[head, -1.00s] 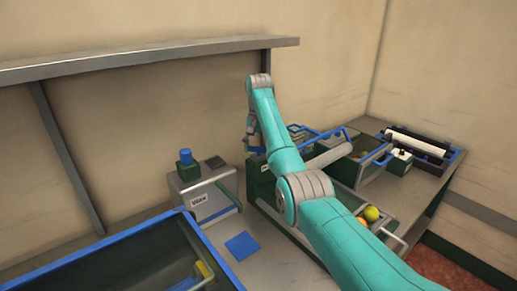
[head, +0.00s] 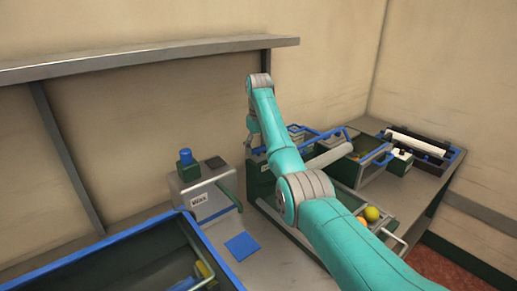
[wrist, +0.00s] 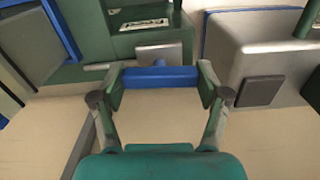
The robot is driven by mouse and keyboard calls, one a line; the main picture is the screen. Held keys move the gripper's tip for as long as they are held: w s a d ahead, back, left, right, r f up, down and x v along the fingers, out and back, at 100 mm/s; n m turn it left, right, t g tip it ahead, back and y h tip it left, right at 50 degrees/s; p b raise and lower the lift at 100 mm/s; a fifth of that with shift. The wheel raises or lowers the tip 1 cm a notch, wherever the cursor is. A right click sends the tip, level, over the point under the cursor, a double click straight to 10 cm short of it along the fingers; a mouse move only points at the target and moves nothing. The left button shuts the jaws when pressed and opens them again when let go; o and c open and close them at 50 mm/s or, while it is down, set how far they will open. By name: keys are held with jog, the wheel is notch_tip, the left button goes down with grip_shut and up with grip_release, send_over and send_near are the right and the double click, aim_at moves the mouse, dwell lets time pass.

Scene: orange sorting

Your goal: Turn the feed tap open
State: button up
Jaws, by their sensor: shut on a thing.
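The feed tap's handle looks like a short blue bar (wrist: 160,77) in the wrist view, in front of a grey block (wrist: 160,54) on a dark green housing. My gripper (wrist: 163,84) has one finger at each end of the bar and is shut on it. In the head view my gripper (head: 252,134) is at the green housing (head: 258,178), beyond my teal arm. The arm hides part of the housing, and the handle's angle is hard to tell there.
A grey machine (head: 203,190) with a blue knob and a dark green lever stands to the left. A blue square (head: 242,246) lies on the bench before it. A blue-rimmed bin (head: 100,244) is at lower left. A tray (head: 398,241) with oranges lies right of my arm.

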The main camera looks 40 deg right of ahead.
jog(key=shift+f+n, duration=0.1)
jog(key=shift+n, duration=0.4)
jog(key=o, duration=1.2)
jog(key=shift+c, duration=0.2)
jog(key=shift+m, duration=0.3)
